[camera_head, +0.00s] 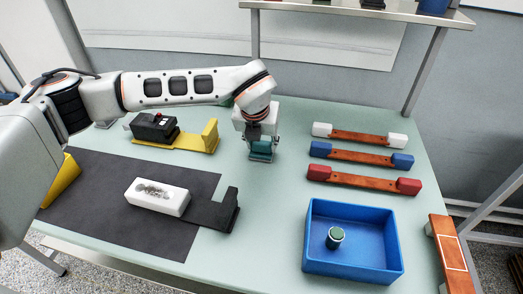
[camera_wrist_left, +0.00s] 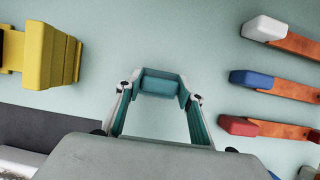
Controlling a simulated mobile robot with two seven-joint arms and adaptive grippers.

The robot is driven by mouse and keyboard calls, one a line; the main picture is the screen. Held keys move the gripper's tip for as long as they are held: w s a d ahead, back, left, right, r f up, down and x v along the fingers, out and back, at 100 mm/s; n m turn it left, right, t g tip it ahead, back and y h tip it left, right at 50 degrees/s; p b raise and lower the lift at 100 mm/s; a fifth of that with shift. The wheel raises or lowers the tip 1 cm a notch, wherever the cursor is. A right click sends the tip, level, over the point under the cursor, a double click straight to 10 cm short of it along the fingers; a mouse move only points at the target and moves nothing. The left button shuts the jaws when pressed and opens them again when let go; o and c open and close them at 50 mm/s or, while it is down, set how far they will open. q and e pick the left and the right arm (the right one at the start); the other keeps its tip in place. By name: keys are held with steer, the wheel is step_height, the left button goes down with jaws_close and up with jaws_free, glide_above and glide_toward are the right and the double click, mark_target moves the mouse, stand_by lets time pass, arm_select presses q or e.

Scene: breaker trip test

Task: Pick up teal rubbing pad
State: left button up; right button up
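The teal rubbing pad (camera_head: 261,148) is at the back middle of the pale green table. My left gripper (camera_head: 262,155) reaches down over it from above, its fingers around the pad. In the left wrist view, the pad (camera_wrist_left: 160,83) lies between the fingertips of the left gripper (camera_wrist_left: 161,90), with no clear gap at either end. I cannot tell whether the fingers press on it or whether it is off the table. My right gripper is not in view.
A yellow holder (camera_head: 205,138) with a black block stands to the left. A white block (camera_head: 158,197) lies on the dark mat (camera_head: 90,210). Red, blue and white-ended bars lie right. A blue tray (camera_head: 380,272) holds a green-topped cylinder. Table between is clear.

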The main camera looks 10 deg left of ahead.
mark_target(262, 142)
arm_select(q)
steer(key=shift+r, duration=0.1)
step_height(262, 142, up, 20)
stand_by(0.7)
steer(key=o, duration=0.3)
steer(key=shift+c, duration=0.8)
